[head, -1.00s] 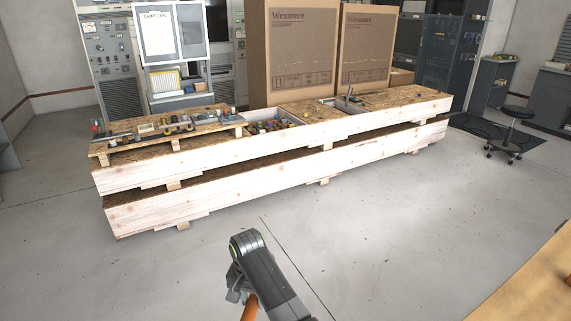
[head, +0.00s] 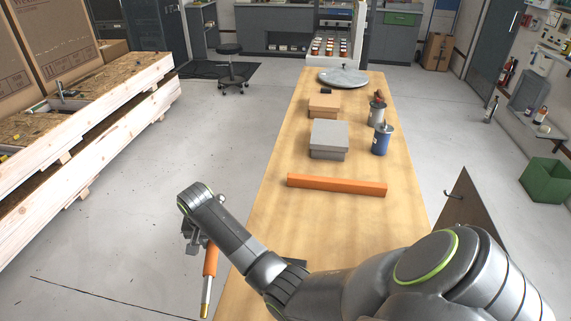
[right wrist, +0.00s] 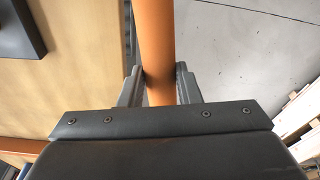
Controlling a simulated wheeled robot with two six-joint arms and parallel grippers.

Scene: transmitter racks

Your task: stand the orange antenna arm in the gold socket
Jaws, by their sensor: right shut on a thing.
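The orange antenna arm (head: 210,262) is held in my right gripper (head: 194,236) and hangs down steeply, with a pale, gold-ended lower tip. It is left of the wooden table's edge, over the floor. In the right wrist view the orange arm (right wrist: 160,45) passes between the two fingers of my right gripper (right wrist: 158,88), which is shut on it. I cannot make out a gold socket in these frames. A round grey plate (head: 343,77) with a small upright part lies at the table's far end. My left gripper is not in view.
The wooden table (head: 270,205) carries an orange bar (head: 335,185), a grey box (head: 329,139), a tan box (head: 323,105), a blue can (head: 382,140) and a grey can (head: 376,112). A pallet stack (head: 110,125) stands at left, a stool (head: 231,65) beyond. Floor between is clear.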

